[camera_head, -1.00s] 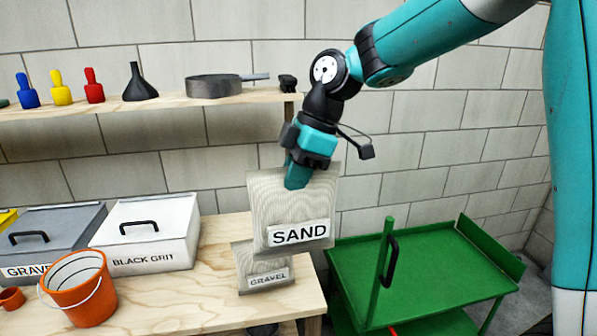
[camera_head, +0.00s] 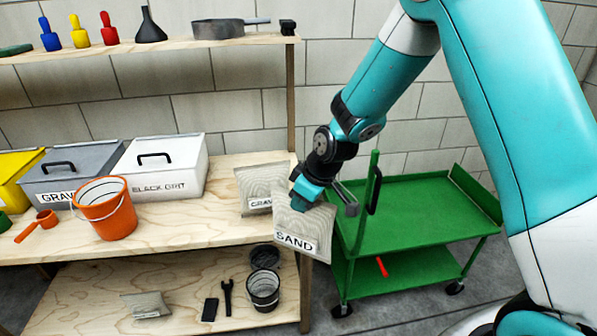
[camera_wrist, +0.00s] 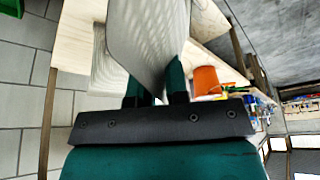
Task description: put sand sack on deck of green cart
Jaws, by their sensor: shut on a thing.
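The sand sack (camera_head: 303,229) is a pale grey bag with a white SAND label. My gripper (camera_head: 306,200) is shut on its top edge and holds it in the air, in front of the bench's right end and left of the cart. In the wrist view the sack (camera_wrist: 150,40) stands up between the two fingers of my gripper (camera_wrist: 158,95). The green cart (camera_head: 410,221) is to the right of the bench. Its upper deck is bare. Its upright post and black handle are at the left end, close to my gripper.
The gravel sack (camera_head: 259,186) leans at the bench's right end, partly behind the sand sack. An orange bucket (camera_head: 105,208), a white black grit box (camera_head: 160,165) and a grey gravel box (camera_head: 72,178) stand on the bench. A red object (camera_head: 381,266) lies on the cart's lower shelf.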

